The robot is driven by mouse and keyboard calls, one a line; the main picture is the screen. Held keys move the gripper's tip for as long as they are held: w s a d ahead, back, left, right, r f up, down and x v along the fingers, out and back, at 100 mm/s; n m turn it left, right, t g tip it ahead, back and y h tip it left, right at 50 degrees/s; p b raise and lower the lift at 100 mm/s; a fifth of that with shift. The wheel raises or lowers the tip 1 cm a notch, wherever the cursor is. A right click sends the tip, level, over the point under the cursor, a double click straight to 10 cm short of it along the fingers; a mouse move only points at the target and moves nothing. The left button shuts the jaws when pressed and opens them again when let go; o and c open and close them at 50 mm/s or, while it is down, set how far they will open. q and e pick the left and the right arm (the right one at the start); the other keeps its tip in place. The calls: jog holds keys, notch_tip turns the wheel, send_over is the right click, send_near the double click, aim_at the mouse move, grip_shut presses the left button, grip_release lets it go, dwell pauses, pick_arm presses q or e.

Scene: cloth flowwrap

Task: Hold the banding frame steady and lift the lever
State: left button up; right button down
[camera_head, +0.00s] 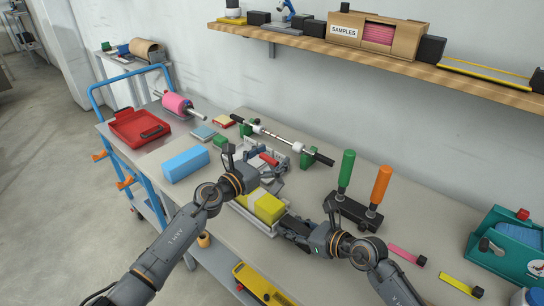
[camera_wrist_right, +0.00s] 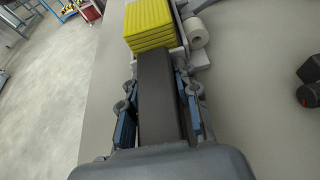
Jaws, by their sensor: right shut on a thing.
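The pale banding frame (camera_head: 247,222) stands on the bench in the middle of the head view. A yellow folded cloth stack (camera_head: 268,207) lies in it with a pale band around it; its yellow end also shows in the right wrist view (camera_wrist_right: 150,22). My left gripper (camera_head: 257,165) is at the frame's far part, its fingers partly hidden among grey parts. My right gripper (camera_head: 290,226) is low beside the near right end of the frame. In the right wrist view its blue-padded fingers (camera_wrist_right: 158,115) are shut on a dark grey bar (camera_wrist_right: 156,75), possibly the lever, which reaches toward the yellow stack.
Green (camera_head: 346,169) and orange (camera_head: 381,185) handles stand upright in a black base right of the frame. A blue block (camera_head: 185,165) lies left. A rod on green stands (camera_head: 307,157) is behind. A teal machine (camera_head: 508,243) stands far right. A shelf (camera_head: 390,62) hangs above.

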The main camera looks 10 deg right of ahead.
jog(key=shift+d, duration=0.1)
pick_arm(q)
jog(key=v, duration=1.2)
pick_arm(e)
jog(key=c, duration=0.9)
grip_release()
